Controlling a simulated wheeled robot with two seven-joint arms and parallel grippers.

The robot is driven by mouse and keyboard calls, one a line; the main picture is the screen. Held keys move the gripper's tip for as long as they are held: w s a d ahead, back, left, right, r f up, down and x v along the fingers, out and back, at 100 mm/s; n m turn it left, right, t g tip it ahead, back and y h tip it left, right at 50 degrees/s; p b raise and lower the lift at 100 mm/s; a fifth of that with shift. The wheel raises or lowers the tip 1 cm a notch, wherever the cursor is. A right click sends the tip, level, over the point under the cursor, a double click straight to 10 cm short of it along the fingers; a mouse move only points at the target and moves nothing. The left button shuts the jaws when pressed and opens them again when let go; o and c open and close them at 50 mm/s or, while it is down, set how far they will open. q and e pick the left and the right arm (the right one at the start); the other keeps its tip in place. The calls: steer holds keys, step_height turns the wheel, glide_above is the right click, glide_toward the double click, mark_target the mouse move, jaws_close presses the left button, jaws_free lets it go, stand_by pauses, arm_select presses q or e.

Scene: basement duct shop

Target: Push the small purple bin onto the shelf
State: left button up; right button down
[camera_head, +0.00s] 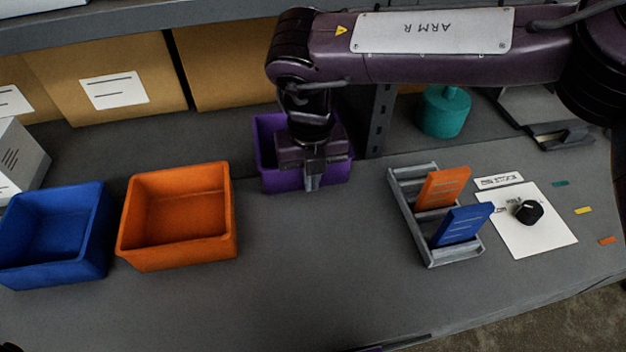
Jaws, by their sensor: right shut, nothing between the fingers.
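The small purple bin (268,140) stands at the back middle of the bench, to the left of a dark shelf upright (380,120). My right gripper (312,183) is shut and empty, pointing down at the bin's front side. It hides the middle of the bin, and I cannot tell whether it touches it. The grey shelf (110,140) runs along the back. The bin is at its front edge, but how far it rests on the shelf is unclear. My left gripper is not in view.
An orange bin (180,252) and a blue bin (60,272) stand left. Cardboard boxes (105,55) sit at the back. A grey rack (432,250) with orange and blue cards, a paper sheet (540,235) with a black knob, and a teal canister (443,112) are right. The front middle is clear.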

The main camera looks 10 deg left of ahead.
steer(key=shift+w+a+r, duration=0.2)
steer(key=shift+w+a, duration=0.05)
steer(key=shift+w, duration=0.35)
steer(key=shift+w+a+f+p, duration=0.1)
steer(key=shift+w+a+p, duration=0.2)
steer(key=shift+w, duration=0.4)
steer(key=shift+w+a+p, duration=0.15)
steer(key=shift+w+p, duration=0.2)
steer(key=shift+w, duration=0.3)
